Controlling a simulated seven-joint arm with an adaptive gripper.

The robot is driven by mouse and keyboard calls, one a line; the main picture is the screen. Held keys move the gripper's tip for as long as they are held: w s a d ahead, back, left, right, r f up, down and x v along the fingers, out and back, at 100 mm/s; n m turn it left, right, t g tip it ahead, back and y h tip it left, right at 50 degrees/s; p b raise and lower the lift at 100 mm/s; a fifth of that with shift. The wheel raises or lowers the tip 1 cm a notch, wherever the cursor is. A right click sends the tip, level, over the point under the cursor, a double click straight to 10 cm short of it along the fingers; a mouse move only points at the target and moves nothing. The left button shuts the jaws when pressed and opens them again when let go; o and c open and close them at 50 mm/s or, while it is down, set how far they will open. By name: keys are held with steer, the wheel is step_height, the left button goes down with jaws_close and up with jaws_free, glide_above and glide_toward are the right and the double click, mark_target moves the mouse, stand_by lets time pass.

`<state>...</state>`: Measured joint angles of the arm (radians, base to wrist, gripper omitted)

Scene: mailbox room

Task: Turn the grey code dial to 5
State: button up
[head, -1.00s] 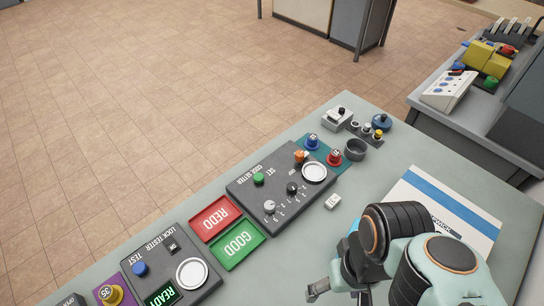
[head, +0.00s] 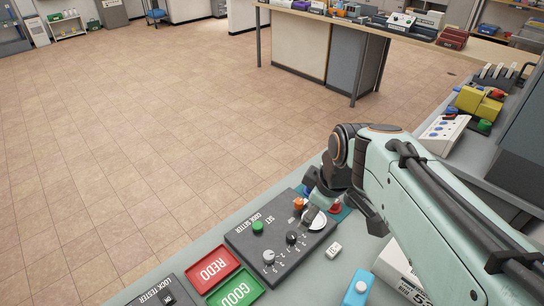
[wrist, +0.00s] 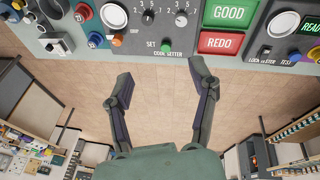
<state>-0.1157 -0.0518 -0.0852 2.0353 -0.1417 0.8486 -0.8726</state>
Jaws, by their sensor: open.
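The dark code setter panel (head: 250,238) lies on the table edge. Its light grey dial (head: 268,257) stands at the near left, beside a black dial (head: 292,238); both have numbers around them. In the wrist view the grey dial (wrist: 181,18) and black dial (wrist: 148,16) show at the top. Where the grey dial points is too small to tell.
A green button (head: 257,227), an orange knob (head: 299,203) and a white round plate (head: 316,219) share the panel. Red REDO (head: 213,269) and green GOOD (head: 237,292) trays lie to the left. A white numbered tile (head: 333,249) and a blue object (head: 358,288) lie nearer me.

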steer(key=w+a+f+n, duration=0.2)
steer(key=w+a+f, duration=0.2)
steer(key=w+f, duration=0.3)
steer(key=n+g+h, duration=0.1)
steer(key=n+g, duration=0.1)
steer(key=g, duration=0.2)
glide_above(269, 255)
step_height(269, 255, down, 13)
steer(key=shift+w+r, duration=0.1)
step_height(269, 255, down, 6)
steer(key=shift+f, duration=0.1)
steer(key=shift+c, duration=0.2)
jaws_close()
